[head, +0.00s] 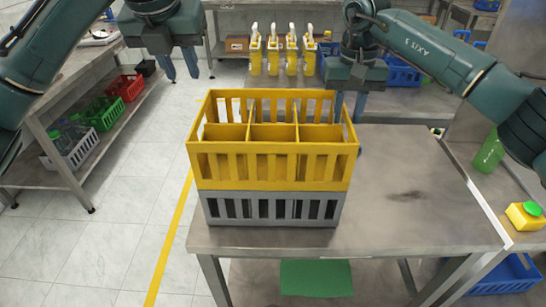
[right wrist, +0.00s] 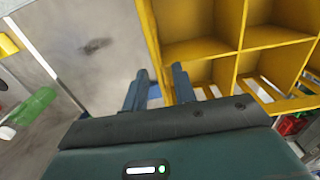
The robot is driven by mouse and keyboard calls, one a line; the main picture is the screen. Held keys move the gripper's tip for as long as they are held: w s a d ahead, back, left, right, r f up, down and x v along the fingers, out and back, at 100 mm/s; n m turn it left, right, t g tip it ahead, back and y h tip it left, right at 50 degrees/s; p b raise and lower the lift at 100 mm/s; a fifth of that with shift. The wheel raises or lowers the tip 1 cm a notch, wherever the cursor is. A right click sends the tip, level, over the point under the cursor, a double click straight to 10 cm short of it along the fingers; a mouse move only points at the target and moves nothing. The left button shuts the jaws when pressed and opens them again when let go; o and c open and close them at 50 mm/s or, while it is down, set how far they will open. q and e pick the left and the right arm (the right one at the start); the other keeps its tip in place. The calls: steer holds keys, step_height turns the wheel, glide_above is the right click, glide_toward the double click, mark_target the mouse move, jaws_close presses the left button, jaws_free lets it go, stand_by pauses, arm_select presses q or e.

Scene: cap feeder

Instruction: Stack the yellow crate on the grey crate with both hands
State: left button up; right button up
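The yellow crate (head: 275,185) with open compartments sits upright on the grey crate (head: 272,223), near the front left of the metal table (head: 400,215). Their sides look roughly lined up. My left gripper (head: 181,66) is open and empty, up and to the left of the crates, clear of them. My right gripper (head: 350,104) is open by the far right corner of the yellow crate. In the right wrist view its fingers (right wrist: 158,88) are apart, close to the yellow crate's corner (right wrist: 157,50); I cannot tell whether they touch it.
Yellow dispenser bottles (head: 283,55) stand on a far bench. A green bottle (head: 489,152) and a yellow container (head: 524,215) are at the right. A shelf at left holds red (head: 126,88), green and white bins. The table right of the crates is clear.

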step_height(320, 180, up, 12)
steer(key=shift+f, duration=0.2)
stand_by(0.5)
